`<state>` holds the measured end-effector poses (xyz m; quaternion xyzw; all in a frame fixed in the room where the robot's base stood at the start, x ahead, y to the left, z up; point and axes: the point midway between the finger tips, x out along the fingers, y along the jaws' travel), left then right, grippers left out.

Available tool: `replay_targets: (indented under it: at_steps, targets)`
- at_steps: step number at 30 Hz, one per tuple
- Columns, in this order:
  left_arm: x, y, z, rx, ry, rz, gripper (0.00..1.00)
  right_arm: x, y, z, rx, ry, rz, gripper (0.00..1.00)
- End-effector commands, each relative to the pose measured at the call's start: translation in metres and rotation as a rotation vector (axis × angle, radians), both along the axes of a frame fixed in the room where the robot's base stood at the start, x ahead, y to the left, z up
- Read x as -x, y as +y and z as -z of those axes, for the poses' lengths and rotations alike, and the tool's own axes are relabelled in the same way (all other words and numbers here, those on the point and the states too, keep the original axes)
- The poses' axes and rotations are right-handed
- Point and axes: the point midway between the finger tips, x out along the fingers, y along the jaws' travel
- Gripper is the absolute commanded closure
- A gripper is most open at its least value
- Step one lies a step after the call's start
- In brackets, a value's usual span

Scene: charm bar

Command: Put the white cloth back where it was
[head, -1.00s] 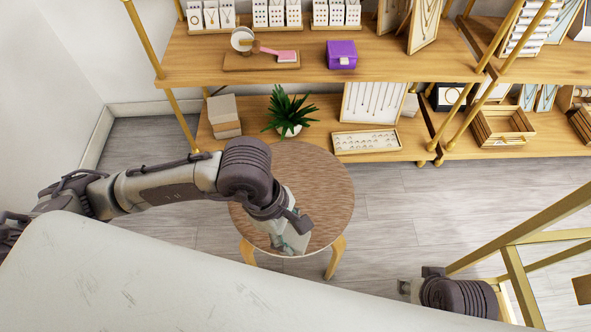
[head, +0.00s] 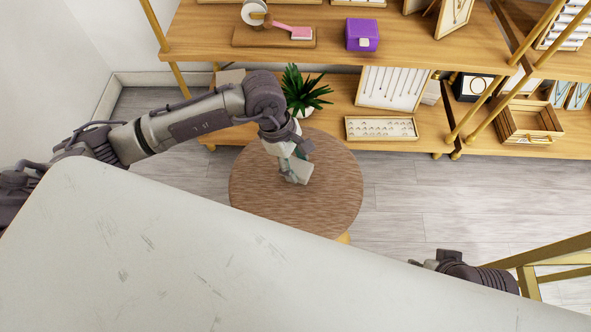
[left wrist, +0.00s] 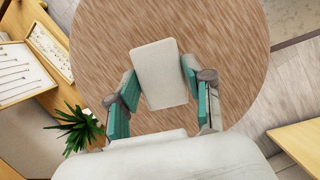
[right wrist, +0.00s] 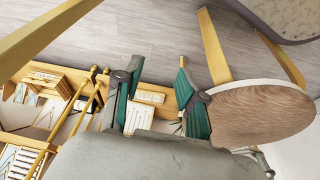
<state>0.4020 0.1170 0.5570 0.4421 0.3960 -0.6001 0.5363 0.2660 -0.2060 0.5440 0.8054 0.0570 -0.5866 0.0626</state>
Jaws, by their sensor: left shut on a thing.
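The white cloth (head: 299,172) is a small folded rectangle in my left gripper (head: 294,160). In the left wrist view the cloth (left wrist: 160,76) sits between the two teal fingers of my left gripper (left wrist: 160,80), which are shut on it. It is over the round brown wooden table (head: 258,205); I cannot tell whether it touches the top. My right gripper (head: 440,258) is at the lower right of the head view, away from the table. In the right wrist view its teal fingers (right wrist: 158,80) are apart with nothing between them.
Wooden shelves stand behind the table, with a potted plant (head: 305,92), a purple box (head: 362,35), a necklace board (head: 390,88) and an earring tray (head: 381,129). A gold frame (head: 550,262) is at the right. A pale worn surface (head: 200,250) fills the foreground.

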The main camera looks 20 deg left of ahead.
Motion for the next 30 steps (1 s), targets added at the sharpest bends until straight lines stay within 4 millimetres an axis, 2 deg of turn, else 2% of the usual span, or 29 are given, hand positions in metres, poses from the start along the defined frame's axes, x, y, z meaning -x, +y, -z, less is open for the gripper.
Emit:
replay_targets:
  at_steps: [4,8,10,17,18,21,22,30]
  targets:
    - [-0.002,0.001,0.009,0.001,0.001,0.0,0.77,0.0,0.0,0.003,0.0,0.0,0.0,0.6]
    - [-0.001,0.0,0.029,0.002,0.003,0.0,0.77,0.0,0.0,0.008,0.0,0.0,0.0,0.6]
    - [-0.002,0.001,0.039,0.001,0.002,0.0,0.77,-0.008,0.002,0.008,-0.008,-0.039,-0.003,0.6]
    - [-0.002,0.001,0.041,0.0,0.0,0.001,0.77,-0.012,0.003,0.006,-0.01,-0.054,-0.004,0.6]
    - [-0.002,0.001,0.042,0.0,0.001,0.001,0.44,-0.012,0.003,0.006,-0.01,-0.054,-0.004,0.6]
    - [-0.002,0.001,0.041,0.0,0.001,0.001,0.27,-0.012,0.003,0.006,-0.01,-0.054,-0.004,0.6]
    - [-0.002,0.001,0.041,0.0,0.001,0.001,0.24,-0.012,0.003,0.006,-0.01,-0.054,-0.004,0.6]
    - [-0.002,0.001,0.041,0.0,0.0,0.001,0.24,-0.011,0.003,0.006,-0.01,-0.053,-0.004,0.6]
